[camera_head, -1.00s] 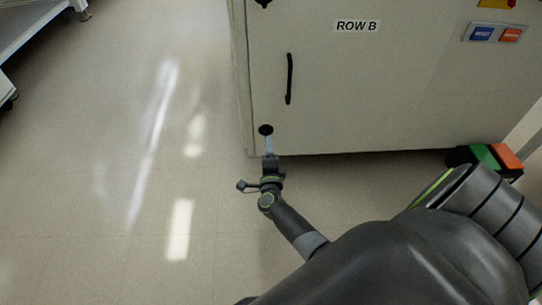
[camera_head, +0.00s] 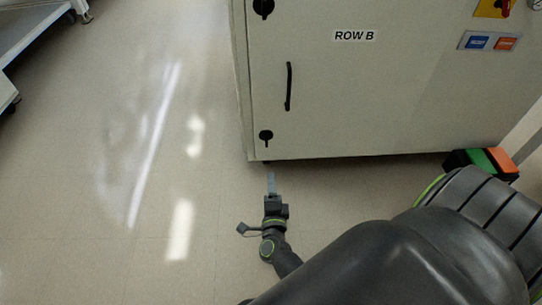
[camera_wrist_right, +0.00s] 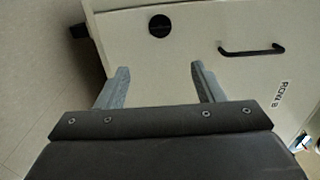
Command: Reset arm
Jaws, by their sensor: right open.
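My right gripper (camera_head: 271,183) is in front of the cabinet's lower left corner in the head view, apart from the door. In the right wrist view the right gripper (camera_wrist_right: 160,82) shows two grey fingers spread apart with nothing between them. The cabinet (camera_head: 400,90), labelled ROW B, has a closed-looking door with a black bar handle (camera_head: 288,86). A black lower latch (camera_head: 266,136) sits just beyond the fingertips in the head view. In the wrist view a round black latch (camera_wrist_right: 159,26) and the handle (camera_wrist_right: 251,50) lie ahead of the fingers. My left gripper is not seen.
An upper latch (camera_head: 263,6) and a panel of blue and orange buttons (camera_head: 489,41) are on the cabinet. A green and orange box (camera_head: 484,161) stands on the floor at right. A wheeled rack (camera_head: 30,32) is at upper left. The floor (camera_head: 110,200) at left is clear.

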